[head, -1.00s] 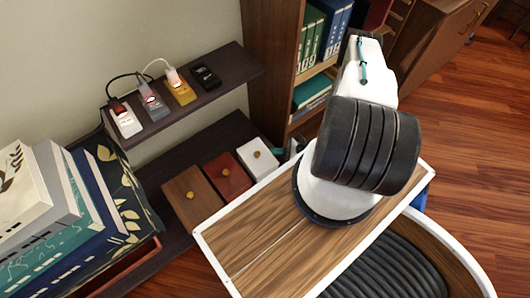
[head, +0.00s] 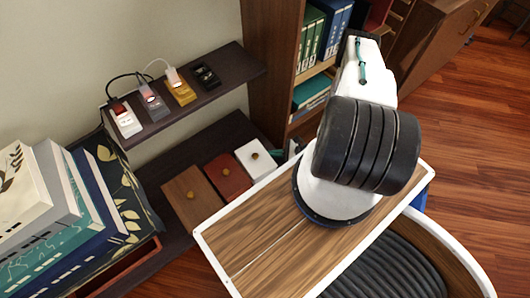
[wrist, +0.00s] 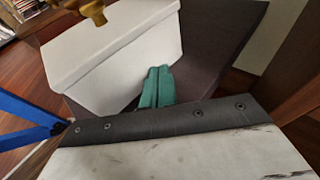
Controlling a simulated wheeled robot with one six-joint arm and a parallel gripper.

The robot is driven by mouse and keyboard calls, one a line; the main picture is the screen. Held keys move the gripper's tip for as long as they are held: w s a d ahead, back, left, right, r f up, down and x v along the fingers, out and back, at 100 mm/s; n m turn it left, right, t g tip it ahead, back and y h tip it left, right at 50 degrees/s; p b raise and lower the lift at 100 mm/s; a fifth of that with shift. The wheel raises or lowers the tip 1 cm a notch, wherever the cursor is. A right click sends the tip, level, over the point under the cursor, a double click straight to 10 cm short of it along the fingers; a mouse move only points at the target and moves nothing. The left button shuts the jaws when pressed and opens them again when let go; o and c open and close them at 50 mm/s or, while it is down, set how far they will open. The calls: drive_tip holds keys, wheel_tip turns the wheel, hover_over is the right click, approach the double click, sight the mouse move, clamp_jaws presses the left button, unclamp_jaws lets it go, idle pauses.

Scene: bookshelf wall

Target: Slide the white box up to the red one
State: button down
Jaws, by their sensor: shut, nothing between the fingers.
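The white box (head: 247,165) with a brass knob stands on the lower dark shelf, right of the red box (head: 223,184). In the head view only a very narrow gap, if any, shows between them. In the wrist view the white box (wrist: 115,60) fills the upper left. My gripper (wrist: 158,72) is shut, its green fingers held together and empty. The fingertips are at the white box's near side face and look to be touching it. In the head view my arm hides most of the gripper. The red box is out of the wrist view.
A brown wooden box (head: 187,201) stands left of the red one. An upper shelf (head: 215,72) holds several small devices, some with cables. A bookcase side (head: 270,60) rises on the right. Stacked books (head: 60,215) are at left.

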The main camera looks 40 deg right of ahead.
drive_tip(key=shift+w+d, duration=0.3)
drive_tip(key=shift+d, duration=0.65)
drive_tip(key=shift+w+d, duration=0.25)
drive_tip(key=shift+d, duration=0.65)
drive_tip(key=v, duration=0.7)
drive_tip(key=shift+s+d, duration=0.2)
drive_tip(key=shift+s, duration=0.05)
drive_tip(key=shift+r, duration=0.1)
